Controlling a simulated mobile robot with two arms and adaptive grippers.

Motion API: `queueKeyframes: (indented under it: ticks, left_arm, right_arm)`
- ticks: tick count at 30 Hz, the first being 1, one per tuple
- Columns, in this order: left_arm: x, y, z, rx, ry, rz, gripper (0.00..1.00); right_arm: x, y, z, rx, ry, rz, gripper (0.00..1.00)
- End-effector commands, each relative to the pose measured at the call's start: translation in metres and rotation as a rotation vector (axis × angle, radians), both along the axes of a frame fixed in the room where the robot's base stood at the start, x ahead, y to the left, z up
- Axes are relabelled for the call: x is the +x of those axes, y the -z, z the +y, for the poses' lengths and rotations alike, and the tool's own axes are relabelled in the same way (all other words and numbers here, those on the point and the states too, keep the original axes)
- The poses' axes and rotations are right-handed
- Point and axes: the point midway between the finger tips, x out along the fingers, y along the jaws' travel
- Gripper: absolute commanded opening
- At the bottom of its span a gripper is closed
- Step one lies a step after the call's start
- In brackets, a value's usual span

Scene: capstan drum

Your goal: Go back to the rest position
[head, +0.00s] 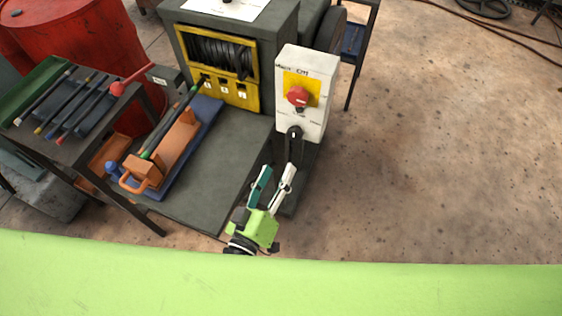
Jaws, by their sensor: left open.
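My left gripper (272,187) is in the lower middle of the head view, with its green body and two fingers, one teal and one white, spread apart. It is open, and nothing shows between the fingers. A small gap seems to lie between the fingertips and the box, but depth is hard to judge. My right gripper is not in view.
The box carries a red knob (298,96) on a yellow plate. The grey capstan machine (286,40) stands behind it. An orange cradle (172,150) with a rod sits on the grey platform (222,165). A rod table (72,150) and red drum (75,45) are left.

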Motion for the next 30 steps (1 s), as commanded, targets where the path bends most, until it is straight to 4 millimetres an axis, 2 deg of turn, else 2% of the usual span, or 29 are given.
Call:
queueKeyframes:
  ticks: [17,20,23,26,30]
  left_arm:
    - [-0.002,0.0,0.001,0.0,0.0,0.0,0.47]
    - [-0.003,0.008,0.001,0.015,0.003,0.013,0.47]
    - [-0.005,0.041,0.003,0.073,0.016,0.062,0.47]
    - [-0.014,0.098,0.009,0.174,0.043,0.157,0.47]
    - [-0.039,0.191,0.029,0.339,0.091,0.321,0.47]
  right_arm:
    - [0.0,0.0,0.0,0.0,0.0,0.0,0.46]
    - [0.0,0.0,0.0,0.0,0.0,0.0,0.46]
    - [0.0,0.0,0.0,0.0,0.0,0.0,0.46]
    - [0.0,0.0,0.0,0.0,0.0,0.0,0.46]
    - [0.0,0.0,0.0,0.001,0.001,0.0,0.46]
